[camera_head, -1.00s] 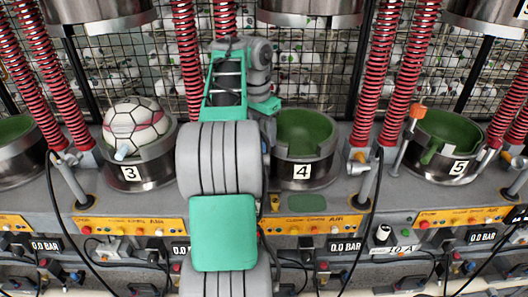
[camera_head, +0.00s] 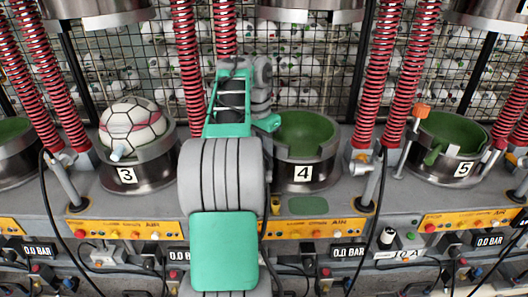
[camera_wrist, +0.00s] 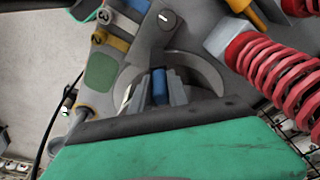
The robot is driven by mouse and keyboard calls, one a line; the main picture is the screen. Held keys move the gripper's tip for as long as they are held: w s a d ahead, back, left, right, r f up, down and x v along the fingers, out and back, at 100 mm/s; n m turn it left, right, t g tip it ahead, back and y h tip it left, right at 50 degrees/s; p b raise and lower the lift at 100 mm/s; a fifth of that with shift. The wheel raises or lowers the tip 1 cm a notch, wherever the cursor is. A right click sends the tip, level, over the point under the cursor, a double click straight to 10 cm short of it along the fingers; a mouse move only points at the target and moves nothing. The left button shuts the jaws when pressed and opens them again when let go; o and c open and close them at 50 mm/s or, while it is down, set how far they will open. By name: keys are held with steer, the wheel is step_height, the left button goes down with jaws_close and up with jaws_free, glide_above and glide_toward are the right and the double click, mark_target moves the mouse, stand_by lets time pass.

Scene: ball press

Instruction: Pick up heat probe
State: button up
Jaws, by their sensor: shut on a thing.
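My gripper's two grey fingers (camera_wrist: 161,88) show in the wrist view, closed on a narrow blue piece. This blue piece (camera_wrist: 160,85) appears to be the heat probe's handle; only a short part shows, and the rest is hidden by the fingers and the gripper body. A round metal rim lies behind the fingers in that view. In the head view my arm reaches toward the back between stations 3 and 4, and it hides the fingers and the held piece.
A soccer ball (camera_head: 133,123) sits in cup 3. Cup 4 (camera_head: 307,140) and cup 5 (camera_head: 450,147) hold no ball. An orange-topped rod (camera_head: 420,112) leans by cup 5. Red springs (camera_head: 408,65) stand between stations; one spring (camera_wrist: 285,65) is close to my gripper.

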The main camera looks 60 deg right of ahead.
jaws_close()
steer(key=shift+r, duration=0.1)
step_height(320, 180, up, 10)
steer(key=p, duration=0.7)
steer(key=shift+p, duration=0.4)
